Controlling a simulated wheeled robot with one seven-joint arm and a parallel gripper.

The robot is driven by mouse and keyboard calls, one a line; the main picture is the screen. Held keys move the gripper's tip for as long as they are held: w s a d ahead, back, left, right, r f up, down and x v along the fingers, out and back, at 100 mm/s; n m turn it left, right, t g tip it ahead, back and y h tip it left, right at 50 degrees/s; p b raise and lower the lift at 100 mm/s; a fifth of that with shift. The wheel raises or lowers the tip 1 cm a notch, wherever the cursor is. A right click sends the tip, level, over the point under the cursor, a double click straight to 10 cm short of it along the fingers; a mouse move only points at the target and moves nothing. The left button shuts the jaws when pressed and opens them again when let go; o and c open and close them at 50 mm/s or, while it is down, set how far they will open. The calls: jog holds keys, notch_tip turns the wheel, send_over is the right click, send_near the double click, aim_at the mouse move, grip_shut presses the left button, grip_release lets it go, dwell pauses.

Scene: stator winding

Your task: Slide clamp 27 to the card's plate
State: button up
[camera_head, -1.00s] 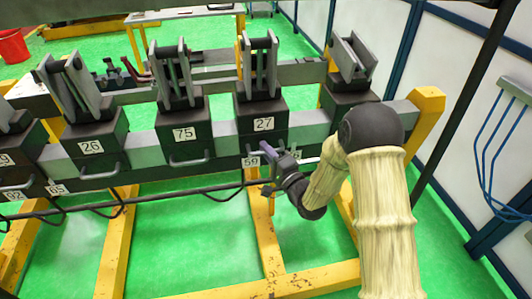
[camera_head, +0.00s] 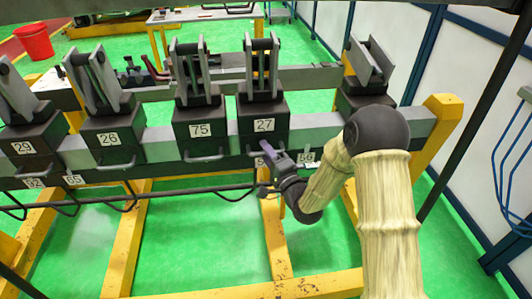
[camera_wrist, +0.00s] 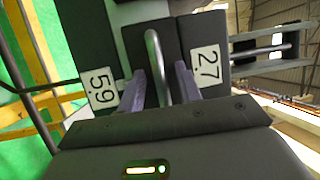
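Clamp 27 (camera_head: 264,125) is a dark block with a number tag and grey upright jaws, sitting on the grey rail. It stands just right of clamp 75 (camera_head: 200,130), with a narrow gap between them. My gripper (camera_head: 268,157) is at the front of clamp 27, at its handle. In the wrist view the gripper's fingers (camera_wrist: 160,88) stand apart on either side of the handle (camera_wrist: 154,50), with slight gaps showing. Plate 59 (camera_wrist: 100,87) is on the lower rail, roughly below clamp 27. No card is visible.
Clamps 26 (camera_head: 112,138) and 29 (camera_head: 24,147) stand further left on the rail. An untagged-looking clamp (camera_head: 365,80) stands right of clamp 27, with bare rail (camera_head: 315,125) between. More plates, including 55 (camera_head: 74,180), line the lower rail.

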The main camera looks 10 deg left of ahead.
jog(key=p+v, duration=0.5)
jog(key=v, duration=1.2)
jog(key=shift+p, duration=0.3)
jog(key=shift+s+d, duration=0.1)
dwell(0.3)
